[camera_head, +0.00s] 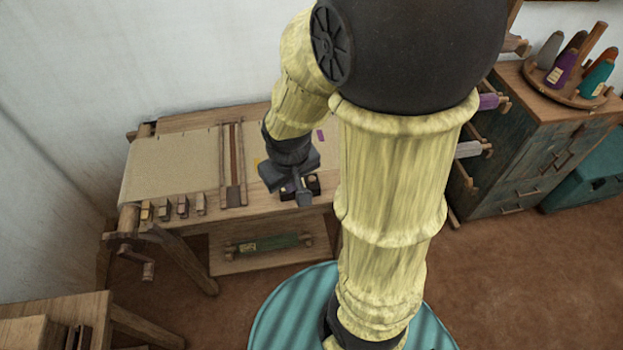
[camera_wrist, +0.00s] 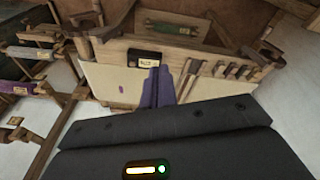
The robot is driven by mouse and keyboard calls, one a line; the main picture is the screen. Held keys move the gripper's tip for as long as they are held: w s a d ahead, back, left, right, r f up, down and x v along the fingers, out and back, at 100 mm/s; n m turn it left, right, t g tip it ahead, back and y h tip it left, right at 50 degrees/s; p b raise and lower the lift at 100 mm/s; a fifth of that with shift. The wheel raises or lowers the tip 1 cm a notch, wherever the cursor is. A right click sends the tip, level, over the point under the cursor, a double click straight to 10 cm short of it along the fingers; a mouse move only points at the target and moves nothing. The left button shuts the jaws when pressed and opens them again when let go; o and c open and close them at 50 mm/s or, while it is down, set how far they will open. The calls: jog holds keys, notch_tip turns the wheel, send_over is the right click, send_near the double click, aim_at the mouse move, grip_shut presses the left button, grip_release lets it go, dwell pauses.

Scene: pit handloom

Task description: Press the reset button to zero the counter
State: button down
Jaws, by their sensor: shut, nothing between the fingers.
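The counter looks like a small dark box (camera_head: 314,183) at the front edge of the loom, partly hidden behind my gripper in the head view. In the wrist view the dark box (camera_wrist: 135,57) sits just beyond my fingertips, with small pale marks on its face. The reset button is too small to make out. My gripper (camera_head: 304,199) is shut and empty, pointing down over the loom's front edge beside the box. Its fingers show together in the wrist view (camera_wrist: 162,74). I cannot tell whether they touch the box.
The loom's cloth (camera_head: 165,165) spreads to the left, with several wooden pegs (camera_head: 182,206) along its front edge. A green shuttle (camera_head: 268,243) lies on the shelf below. A cabinet (camera_head: 530,150) with a tray of yarn cones stands at the right.

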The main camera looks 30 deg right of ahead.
jog(key=w+d+f+n+g+h+b, duration=0.1)
jog(key=w+d+f+n+h+b, duration=0.4)
jog(key=w+d+f, duration=0.4)
jog(key=n+t+h, duration=0.2)
jog(key=n+h, duration=0.1)
jog(key=n, duration=0.4)
send_over(309, 181)
notch_tip(309, 181, down, 5)
jog(key=shift+w+f+b, duration=0.1)
jog(key=shift+f+b, duration=0.05)
jog(key=shift+b, duration=0.2)
notch_tip(309, 181, down, 8)
jog(key=b, duration=0.5)
jog(key=shift+b, duration=0.35)
jog(key=shift+f+b, duration=0.45)
jog(key=shift+b, duration=0.2)
jog(key=shift+f, duration=0.1)
jog(key=shift+f+b, duration=0.3)
jog(key=shift+b, duration=0.35)
